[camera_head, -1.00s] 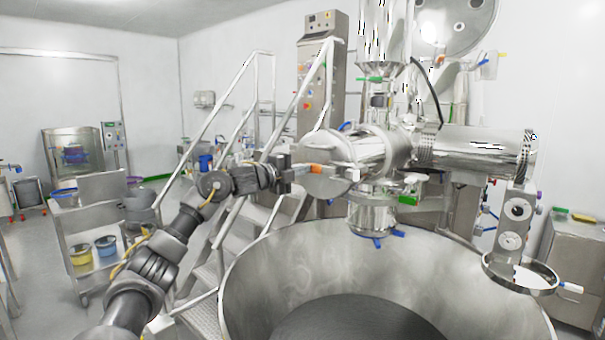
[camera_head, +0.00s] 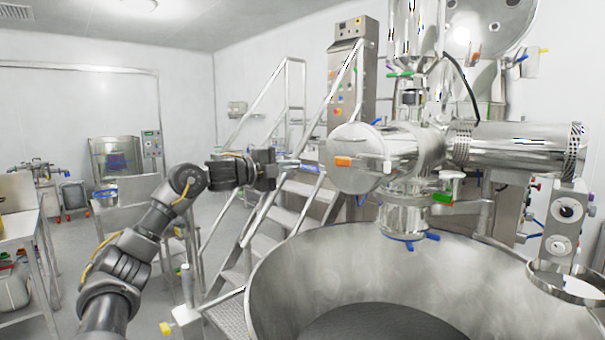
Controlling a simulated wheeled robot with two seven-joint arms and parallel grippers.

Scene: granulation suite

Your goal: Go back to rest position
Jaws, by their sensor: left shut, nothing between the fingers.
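My left gripper (camera_head: 292,163) is at the end of my left arm, which comes in from the lower left. It is shut and empty. Its fingers point right, toward the round door of the steel granulator housing (camera_head: 362,160), with a gap between them. An orange handle (camera_head: 343,161) shows on that door, to the right of the fingertips. My right gripper is not in this view.
A large open steel bowl (camera_head: 275,285) stands in front. Metal stairs with railings (camera_head: 262,240) rise behind my left gripper. A control cabinet (camera_head: 350,75) stands behind. A steel table (camera_head: 22,232) is at the left edge. Open floor shows at the left.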

